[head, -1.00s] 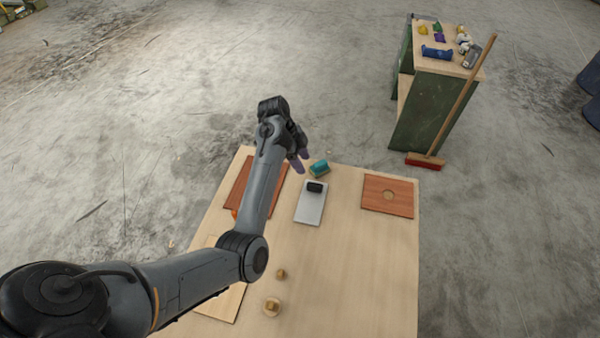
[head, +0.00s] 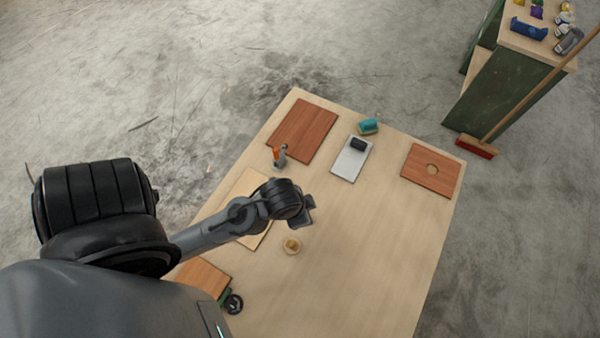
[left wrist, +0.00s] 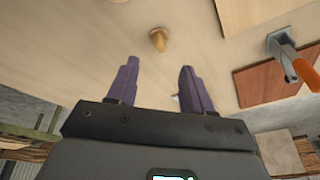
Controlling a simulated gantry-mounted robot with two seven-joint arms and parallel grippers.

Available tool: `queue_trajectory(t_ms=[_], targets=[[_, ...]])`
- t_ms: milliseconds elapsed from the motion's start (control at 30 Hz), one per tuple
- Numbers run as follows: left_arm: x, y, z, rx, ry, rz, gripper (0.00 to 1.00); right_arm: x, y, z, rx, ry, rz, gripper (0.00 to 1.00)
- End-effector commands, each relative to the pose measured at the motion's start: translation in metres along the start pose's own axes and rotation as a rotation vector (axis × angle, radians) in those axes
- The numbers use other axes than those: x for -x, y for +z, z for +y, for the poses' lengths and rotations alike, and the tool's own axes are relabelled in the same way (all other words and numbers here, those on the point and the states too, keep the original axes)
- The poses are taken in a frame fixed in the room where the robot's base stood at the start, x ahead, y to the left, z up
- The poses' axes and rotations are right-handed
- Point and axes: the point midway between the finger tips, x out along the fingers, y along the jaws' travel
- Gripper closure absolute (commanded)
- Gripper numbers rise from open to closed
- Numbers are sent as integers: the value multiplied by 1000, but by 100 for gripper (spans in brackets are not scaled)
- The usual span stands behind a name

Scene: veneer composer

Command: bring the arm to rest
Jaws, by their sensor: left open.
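My left arm reaches in from the left of the head view. Its left gripper (head: 308,212) is above the left-middle of the wooden table (head: 370,240), and its fingers are mostly hidden there by the wrist. In the left wrist view the gripper (left wrist: 158,80) has two purple fingers apart with nothing between them. A small wooden knob (left wrist: 158,39) shows beyond the fingertips, apart from them. My right gripper is not in view.
The table's right front is clear.

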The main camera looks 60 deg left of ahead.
Motion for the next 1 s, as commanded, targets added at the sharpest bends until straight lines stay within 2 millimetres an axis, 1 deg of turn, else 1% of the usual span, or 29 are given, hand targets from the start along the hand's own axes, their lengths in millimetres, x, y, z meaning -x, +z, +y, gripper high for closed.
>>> queue_trajectory(t_ms=[33, 100, 200, 533, 667, 767, 867, 967, 1000], targets=[[5, 6, 9, 18, 13, 5, 49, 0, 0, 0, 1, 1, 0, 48], [10, 10, 17, 40, 26, 12, 49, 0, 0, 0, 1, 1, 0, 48], [14, 13, 23, 58, 36, 17, 49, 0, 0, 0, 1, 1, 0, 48], [15, 13, 23, 63, 36, 17, 49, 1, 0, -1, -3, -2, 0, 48], [22, 11, 22, 63, 36, 17, 49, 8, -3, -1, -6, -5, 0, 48], [35, 7, 21, 62, 36, 17, 49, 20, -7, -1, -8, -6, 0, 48], [54, 1, 19, 62, 36, 16, 49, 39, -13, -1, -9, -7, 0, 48], [79, -6, 17, 62, 36, 16, 49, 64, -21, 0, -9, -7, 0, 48], [91, -10, 16, 62, 36, 16, 49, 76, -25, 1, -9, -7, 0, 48]])
